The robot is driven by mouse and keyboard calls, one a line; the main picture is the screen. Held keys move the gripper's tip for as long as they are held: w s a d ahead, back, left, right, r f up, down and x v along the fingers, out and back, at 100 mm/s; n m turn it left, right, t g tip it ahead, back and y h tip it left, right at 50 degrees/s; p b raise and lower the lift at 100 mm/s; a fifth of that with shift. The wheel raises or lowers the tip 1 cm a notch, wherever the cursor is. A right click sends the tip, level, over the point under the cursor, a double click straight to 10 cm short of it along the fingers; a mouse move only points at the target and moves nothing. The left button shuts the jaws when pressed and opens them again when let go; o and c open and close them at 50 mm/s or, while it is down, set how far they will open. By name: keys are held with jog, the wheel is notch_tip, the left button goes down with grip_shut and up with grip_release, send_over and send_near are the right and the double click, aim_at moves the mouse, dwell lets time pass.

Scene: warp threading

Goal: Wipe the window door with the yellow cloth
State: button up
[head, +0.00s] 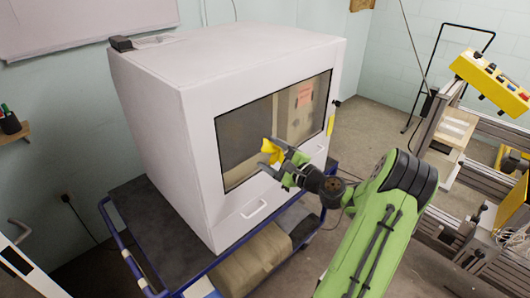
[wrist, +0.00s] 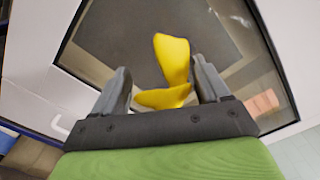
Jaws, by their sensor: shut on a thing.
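The yellow cloth (head: 271,150) is held at the end of my gripper (head: 277,155), in front of the window door (head: 247,138) of a large white cabinet. In the wrist view the cloth (wrist: 172,62) is bunched between the two fingers of my gripper (wrist: 165,88) and sticks out beyond them. The dark glass of the window door (wrist: 120,35) fills the area behind the cloth. In the head view the cloth is near the lower middle of the pane. I cannot tell whether it touches the glass.
The white cabinet (head: 160,120) stands on a dark cart with a blue frame (head: 107,220). An orange label (head: 305,95) shows at the upper right of the pane. A handle (head: 254,209) sits below the window. A metal frame with a yellow control box (head: 490,80) stands at right.

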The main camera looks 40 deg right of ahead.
aim_at(277, 158)
jog(key=shift+s, duration=0.2)
jog(key=shift+s, duration=1.4)
